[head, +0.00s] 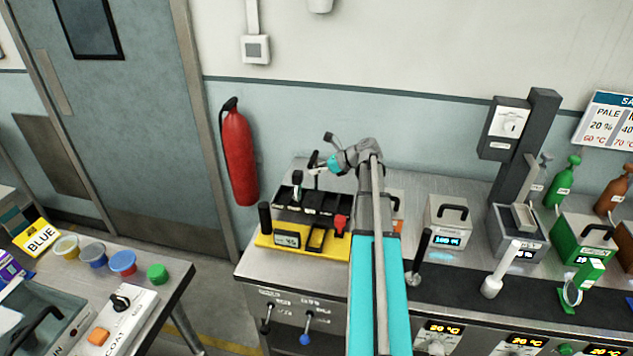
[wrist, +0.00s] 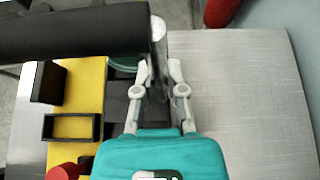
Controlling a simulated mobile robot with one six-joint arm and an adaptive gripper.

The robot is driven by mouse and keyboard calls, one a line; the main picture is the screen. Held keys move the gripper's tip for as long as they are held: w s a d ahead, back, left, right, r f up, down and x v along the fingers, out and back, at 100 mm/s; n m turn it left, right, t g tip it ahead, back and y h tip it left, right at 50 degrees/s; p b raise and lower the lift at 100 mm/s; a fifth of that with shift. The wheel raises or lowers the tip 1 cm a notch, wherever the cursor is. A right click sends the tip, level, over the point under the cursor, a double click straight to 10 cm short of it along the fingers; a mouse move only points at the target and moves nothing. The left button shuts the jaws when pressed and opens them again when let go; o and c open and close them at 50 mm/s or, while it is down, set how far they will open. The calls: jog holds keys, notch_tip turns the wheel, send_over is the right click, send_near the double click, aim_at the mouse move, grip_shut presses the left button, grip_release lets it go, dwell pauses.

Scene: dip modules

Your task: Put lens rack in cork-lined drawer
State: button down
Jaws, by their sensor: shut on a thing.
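My gripper (head: 318,166) is at the back left of the metal bench, over the black compartments at the rear of a yellow-based unit. In the wrist view my gripper (wrist: 159,78) is shut on a thin dark upright piece (wrist: 157,82), seen nearly edge-on. In the head view the held piece (head: 313,158) looks like a small dark upright handle. I cannot tell whether it belongs to a lens rack. How it meets the compartments below is hidden. I cannot make out a cork-lined drawer in either view.
The yellow base (head: 263,240) carries a display (head: 287,240), a black post (head: 265,218) and a red knob (head: 340,224). A thick black cylinder (wrist: 80,32) lies close beside my fingers in the wrist view. Bare bench (wrist: 245,100) lies beyond them. A boxed device (head: 448,222) stands right of my arm.

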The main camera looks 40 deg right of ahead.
aim_at(316, 191)
jog(key=shift+f+b, duration=1.9)
jog(key=shift+f, duration=0.1)
jog(key=c, duration=0.7)
grip_release()
jog(key=shift+s+d+r+p, duration=0.25)
jog(key=shift+s+r+p, duration=0.05)
jog(key=shift+r, duration=0.15)
jog(key=shift+p+v, duration=2.6)
jog(key=shift+v, duration=2.9)
